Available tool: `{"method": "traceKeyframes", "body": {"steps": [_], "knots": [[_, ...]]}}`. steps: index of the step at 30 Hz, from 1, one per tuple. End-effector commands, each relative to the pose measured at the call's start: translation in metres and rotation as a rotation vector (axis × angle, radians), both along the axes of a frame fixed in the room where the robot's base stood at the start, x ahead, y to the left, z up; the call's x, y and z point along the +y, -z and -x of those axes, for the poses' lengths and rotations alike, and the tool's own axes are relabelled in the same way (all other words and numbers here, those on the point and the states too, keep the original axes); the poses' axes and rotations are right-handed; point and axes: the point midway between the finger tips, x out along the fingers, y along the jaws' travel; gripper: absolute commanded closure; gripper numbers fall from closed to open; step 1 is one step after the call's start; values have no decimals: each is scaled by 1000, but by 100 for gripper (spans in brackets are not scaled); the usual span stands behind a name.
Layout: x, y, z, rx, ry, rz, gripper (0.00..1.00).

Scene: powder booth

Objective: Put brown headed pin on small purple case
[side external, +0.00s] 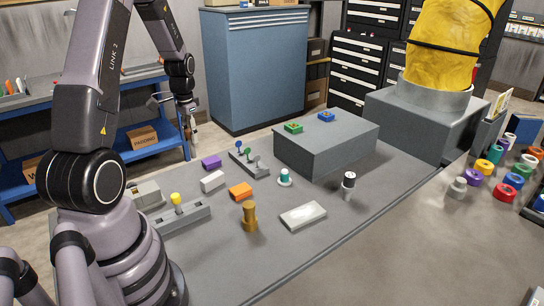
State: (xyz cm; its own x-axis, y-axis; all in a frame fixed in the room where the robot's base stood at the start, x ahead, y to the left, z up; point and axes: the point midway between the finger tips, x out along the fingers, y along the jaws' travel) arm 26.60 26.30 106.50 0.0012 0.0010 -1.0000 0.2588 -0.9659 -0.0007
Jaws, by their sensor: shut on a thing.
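The small purple case (211,162) lies on the grey table, left of the pin rack. My gripper (192,122) is above and a little left of the case, near the table's back left edge. It is shut on a small, thin thing that hangs below the fingers, apart from the case. I take this to be the brown headed pin, but its head is too small and covered to make out. The dark rack (243,163) holds pins with blue, green and grey heads; I see no brown head there.
Nearby are a white block (212,181), an orange block (240,191), a brass-coloured post (250,217) and a teal-topped piece (285,178). A grey raised block (325,148) carries a green and a blue piece. A grey holder (182,217) has a yellow knob.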

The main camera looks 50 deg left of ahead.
Motion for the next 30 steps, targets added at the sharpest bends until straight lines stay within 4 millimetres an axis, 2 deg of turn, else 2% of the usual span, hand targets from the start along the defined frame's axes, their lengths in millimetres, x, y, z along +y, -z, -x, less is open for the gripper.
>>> {"method": "traceKeyframes", "body": {"steps": [1, 4, 8, 16, 18, 24, 30], "knots": [[11, -6, -4, -2, -3, -3, 100], [24, -13, -9, 0, -1, 0, 100], [42, -7, -23, 2, 0, 1, 100], [92, 25, -70, 1, 0, 1, 100], [100, 40, -79, 3, 0, 3, 100], [119, 70, -96, 2, 0, 1, 100], [126, 81, -103, 1, 0, 1, 100]]}}
